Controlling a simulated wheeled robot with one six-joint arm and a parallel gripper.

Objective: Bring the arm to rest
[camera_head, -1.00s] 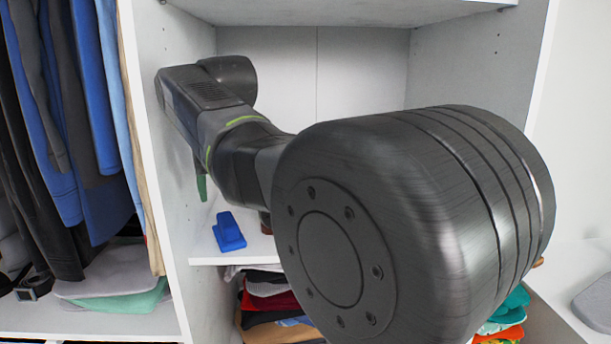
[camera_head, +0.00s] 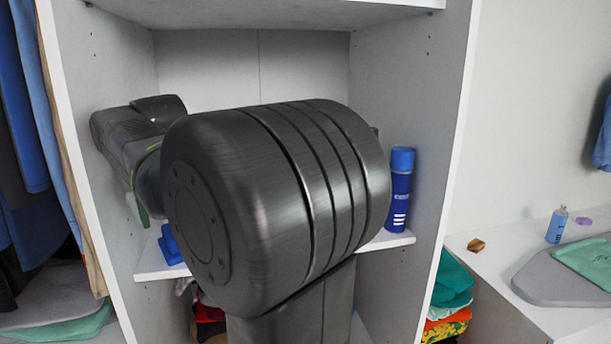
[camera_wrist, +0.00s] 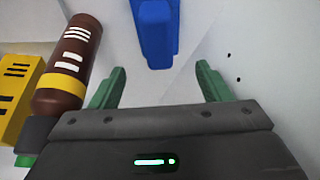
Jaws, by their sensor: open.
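My gripper (camera_wrist: 160,88) shows in the wrist view with its two green fingers spread apart and nothing between them. A blue object (camera_wrist: 155,30) lies beyond the fingertips, apart from them. In the head view my arm reaches into the middle wardrobe compartment, and its large dark joint fills the centre. One green finger shows low at the left, while most of the gripper is hidden behind the arm. The blue object (camera_head: 171,246) sits on the shelf (camera_head: 158,268), partly covered by my arm.
A blue spray can (camera_head: 399,190) stands on the shelf's right side. A brown bottle (camera_wrist: 70,62) and a yellow box (camera_wrist: 20,92) lie left in the wrist view. Upright panels (camera_head: 75,170) bound the compartment. Folded clothes (camera_head: 452,285) lie below; a low surface (camera_head: 490,252) is at right.

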